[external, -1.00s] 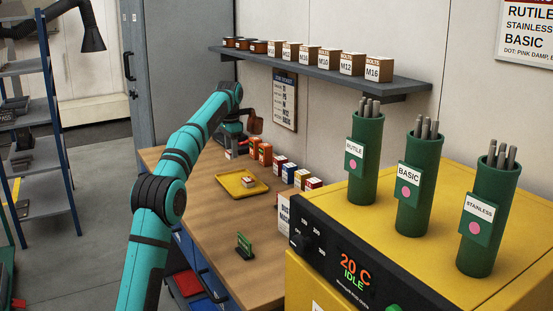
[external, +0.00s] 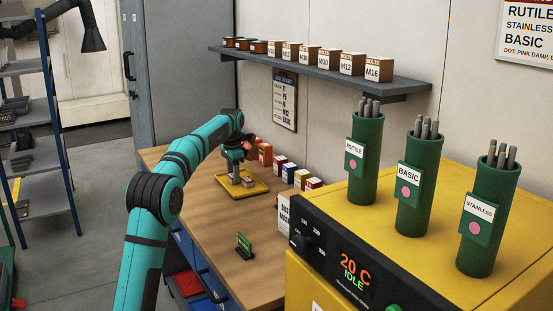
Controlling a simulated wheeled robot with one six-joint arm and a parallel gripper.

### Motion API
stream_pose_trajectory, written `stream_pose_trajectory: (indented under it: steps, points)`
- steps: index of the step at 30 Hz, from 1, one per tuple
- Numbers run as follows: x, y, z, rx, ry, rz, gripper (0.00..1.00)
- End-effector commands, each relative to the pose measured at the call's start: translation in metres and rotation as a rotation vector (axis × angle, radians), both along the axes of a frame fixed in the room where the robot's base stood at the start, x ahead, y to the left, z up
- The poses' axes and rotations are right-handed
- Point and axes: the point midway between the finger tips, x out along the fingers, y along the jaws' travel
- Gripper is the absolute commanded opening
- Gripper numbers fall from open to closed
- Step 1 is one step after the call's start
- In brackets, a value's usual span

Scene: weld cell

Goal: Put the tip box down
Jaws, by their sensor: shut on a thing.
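My gripper (external: 235,174) points down over the left rear part of the yellow tray (external: 258,193) on the wooden bench. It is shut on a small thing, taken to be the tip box. That thing is too small and too covered by the fingers to make out, and I cannot tell whether it touches the tray. A small box with a pale and red face (external: 248,182) stands in the tray, just right of my gripper.
An orange box (external: 265,154) and several small boxes (external: 289,172) stand in a row behind the tray. A green sign holder (external: 244,246) stands nearer on the bench (external: 205,215). The bench between tray and sign is clear.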

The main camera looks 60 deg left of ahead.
Motion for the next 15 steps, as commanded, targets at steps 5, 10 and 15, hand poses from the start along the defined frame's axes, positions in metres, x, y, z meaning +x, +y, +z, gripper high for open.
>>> stream_pose_trajectory:
  steps: [5, 10, 15]
  points:
    - [0.0000, 0.0001, -0.0002, 0.000, 0.000, 0.000, 0.17]
    - [0.0001, 0.0001, -0.0026, 0.000, 0.000, 0.000, 0.53]
    - [0.0001, 0.0001, -0.0026, 0.000, 0.000, 0.000, 0.63]
